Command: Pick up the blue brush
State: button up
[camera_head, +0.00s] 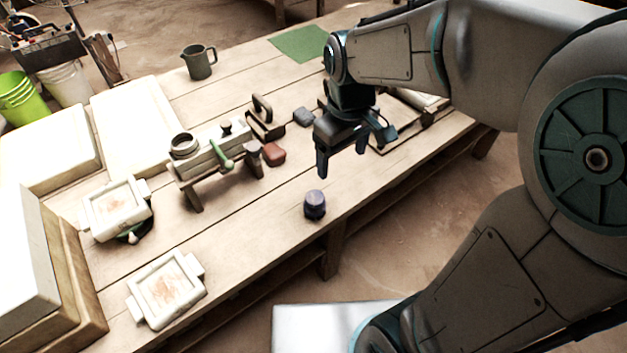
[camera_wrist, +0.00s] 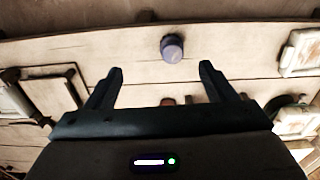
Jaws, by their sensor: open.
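The blue brush (camera_head: 315,205) is a short, round, blue-purple piece standing on the wooden table near its front edge. In the wrist view the brush (camera_wrist: 172,48) lies beyond my fingertips, roughly centred between them and a little right. My gripper (camera_head: 342,158) is above the table, up and slightly right of the brush in the head view, and apart from it. Its two fingers (camera_wrist: 160,70) are spread wide with nothing between them. The brush's underside is hidden.
A small bench (camera_head: 205,172) with a green-handled tool stands left of the brush. A red block (camera_head: 273,154) and a dark grey block (camera_head: 304,117) lie behind it. Two white framed tiles (camera_head: 166,290) are at the left. The table around the brush is clear.

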aim_at(315, 196)
jog(key=w+a+f+n+g+h+b, duration=0.1)
jog(key=w+a+f+n+b, duration=0.25)
jog(key=a+f, duration=0.3)
jog(key=shift+n, duration=0.35)
jog(key=f, duration=0.4)
jog(key=d+f, duration=0.1)
jog(key=f, duration=0.4)
jog(key=f+b, duration=0.1)
jog(key=f, duration=0.4)
jog(key=shift+s+d+f, duration=0.15)
jog(key=shift+s+d, duration=0.05)
jog(key=shift+d, duration=0.15)
jog(key=c, duration=1.1)
